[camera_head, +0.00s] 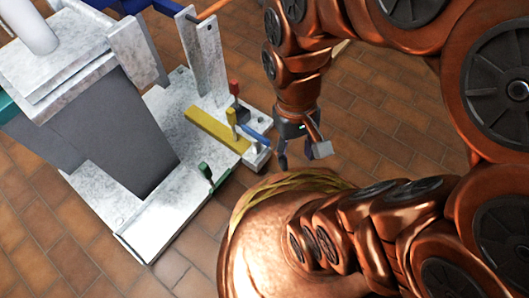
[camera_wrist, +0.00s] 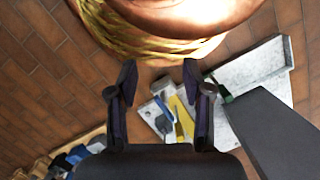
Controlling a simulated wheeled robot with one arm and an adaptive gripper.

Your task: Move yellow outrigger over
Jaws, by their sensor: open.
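The yellow outrigger (camera_head: 215,130) is a flat bar with an upright yellow handle, lying on the pale speckled base plate (camera_head: 160,228) beside the grey mast. It also shows in the wrist view (camera_wrist: 182,118), beyond the right finger and partly hidden by it. My gripper (camera_head: 302,154) hangs to the right of the outrigger's near end, apart from it, with its fingers spread. In the wrist view my gripper (camera_wrist: 159,75) is open, with nothing between the fingertips.
A blue bar (camera_head: 257,135) and a red-topped handle (camera_head: 234,88) sit close to the outrigger. A green handle (camera_head: 206,172) stands toward the front edge. A pale upright post (camera_head: 205,55) rises behind.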

